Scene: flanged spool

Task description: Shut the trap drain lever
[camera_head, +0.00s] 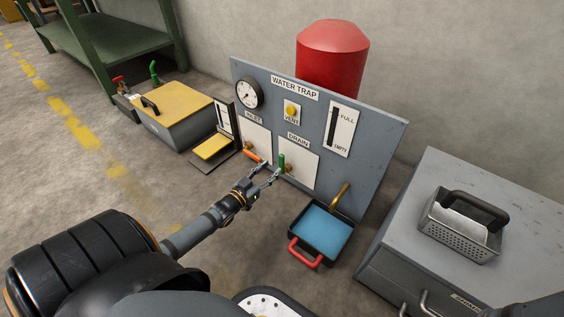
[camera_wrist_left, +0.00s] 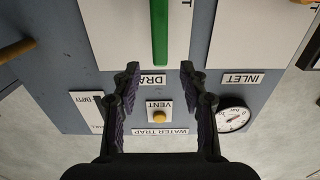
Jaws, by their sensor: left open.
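The green drain lever (camera_head: 281,163) stands upright in front of the white DRAIN plate (camera_head: 300,165) on the grey WATER TRAP panel (camera_head: 375,140). My left gripper (camera_head: 268,174) is open close to the lever, its fingers pointing at the panel. In the left wrist view, which is upside down, the green lever (camera_wrist_left: 160,30) lines up with the gap between the open fingertips (camera_wrist_left: 160,68). I cannot tell whether they touch it. A brass spout (camera_head: 340,195) reaches over a dark tray of blue liquid (camera_head: 321,230). My right gripper is out of view.
An orange inlet lever (camera_head: 254,156) sits just left of the drain lever. The tray's red handle (camera_head: 303,254) faces me. A grey cabinet (camera_head: 400,260) with a perforated metal basket (camera_head: 460,240) stands right. A yellow-topped box (camera_head: 175,112) and a red tank (camera_head: 332,55) are further back.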

